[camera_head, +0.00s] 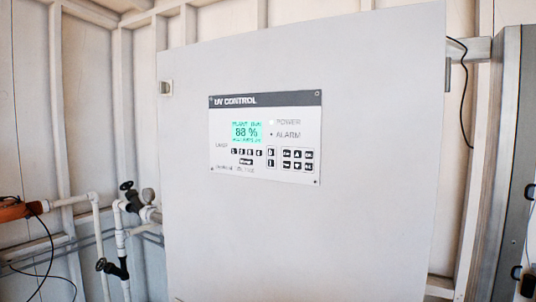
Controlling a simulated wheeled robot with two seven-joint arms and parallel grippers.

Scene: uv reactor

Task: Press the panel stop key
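The UV CONTROL panel (264,138) is a white plate with a dark header, fixed on the front of a large light grey cabinet (300,235). Its lit green display (247,132) reads 88 %, with smaller text that is hard to read. Small dark keys sit below and right of the display: a left row (246,152), a wider key under it (246,162), a narrow stacked pair (272,158) and a right block (297,159). The key labels are too small to tell which is stop. Neither of my grippers is in view.
White pipes with dark valve handles (126,186) stand left of the cabinet. An orange part (14,211) with dark cables is at the left edge. A grey metal upright (502,160) stands at the right. The space before the panel is clear.

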